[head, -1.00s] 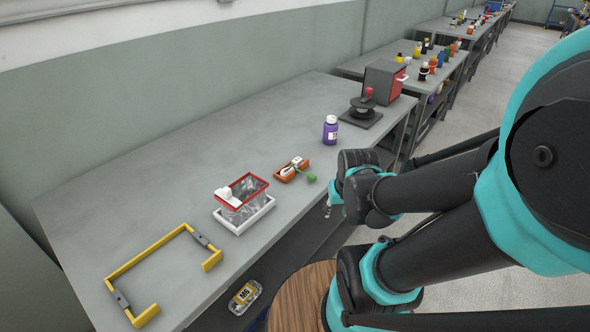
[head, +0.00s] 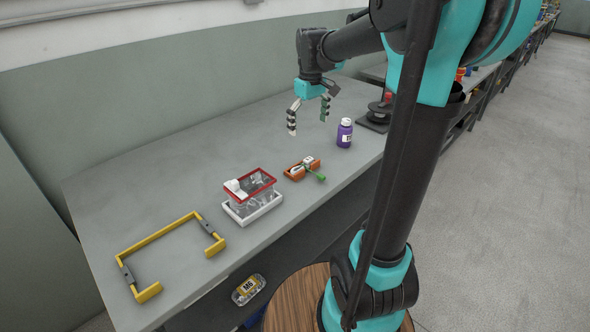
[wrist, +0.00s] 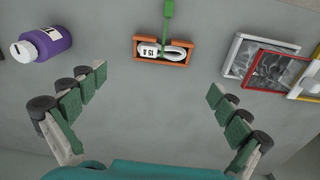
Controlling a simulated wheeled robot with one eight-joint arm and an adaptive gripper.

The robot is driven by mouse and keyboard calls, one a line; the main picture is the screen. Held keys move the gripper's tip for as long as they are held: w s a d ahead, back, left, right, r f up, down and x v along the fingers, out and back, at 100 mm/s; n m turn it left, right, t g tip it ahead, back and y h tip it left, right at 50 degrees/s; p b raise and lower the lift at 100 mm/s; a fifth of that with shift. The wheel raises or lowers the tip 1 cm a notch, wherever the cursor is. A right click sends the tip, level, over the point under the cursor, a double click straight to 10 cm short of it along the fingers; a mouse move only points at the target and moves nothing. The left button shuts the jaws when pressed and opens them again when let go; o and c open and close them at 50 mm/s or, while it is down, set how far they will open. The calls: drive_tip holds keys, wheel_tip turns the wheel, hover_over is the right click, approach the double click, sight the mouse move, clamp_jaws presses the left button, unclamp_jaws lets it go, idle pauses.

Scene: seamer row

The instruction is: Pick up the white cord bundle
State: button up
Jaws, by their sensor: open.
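The white cord bundle (wrist: 178,53) appears as a white loop beside a white labelled piece. It lies in a small orange tray (wrist: 139,47), which stands on the grey bench and also shows in the head view (head: 290,173). A green-handled item (wrist: 168,12) lies across the tray and covers part of the white contents. My gripper (head: 308,125) is open and empty above the bench, behind the tray in the head view. In the wrist view the tray is beyond the fingertips (wrist: 158,80), roughly centred between them, and nothing touches it.
A purple bottle (head: 344,134) stands right of the tray. A red-rimmed clear box on a white tray (head: 256,216) is to the left, with a yellow frame (head: 160,236) farther left. A black press (head: 375,122) stands at the right. The bench behind the tray is clear.

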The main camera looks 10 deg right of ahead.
sight(302, 163)
drive_tip(key=shift+n, duration=0.5)
drive_tip(key=f, duration=0.5)
drive_tip(key=w+a+f, duration=0.1)
drive_tip(key=f, duration=0.9)
drive_tip(key=shift+w+a+f, duration=0.2)
drive_tip(key=shift+w+a, duration=0.1)
drive_tip(key=c, duration=1.1)
drive_tip(key=shift+o, duration=0.2)
drive_tip(key=shift+r, duration=0.2)
